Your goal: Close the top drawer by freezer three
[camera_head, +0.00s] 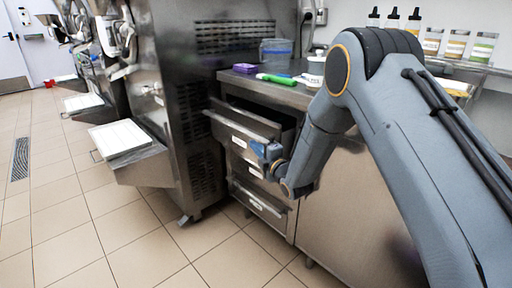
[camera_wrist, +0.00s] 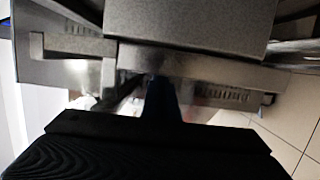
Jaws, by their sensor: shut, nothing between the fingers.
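The top drawer (camera_head: 240,127) is in the steel counter by the freezer in the head view. It is pulled partly out, with a dark gap behind its front. The drawers below it look shut or nearly so. My gripper (camera_head: 260,149) is shut and empty, low at the right part of the top drawer's front. In the wrist view my gripper (camera_wrist: 163,97) is a dark shape against a close steel edge (camera_wrist: 190,65). I cannot tell whether it touches the drawer.
A freezer (camera_head: 190,90) stands left of the counter, with a white-topped tray (camera_head: 120,138) jutting out low. The counter top (camera_head: 270,90) holds a bucket (camera_head: 276,52), a green marker-like item (camera_head: 277,79) and a purple item (camera_head: 246,68). The tiled floor in front is clear.

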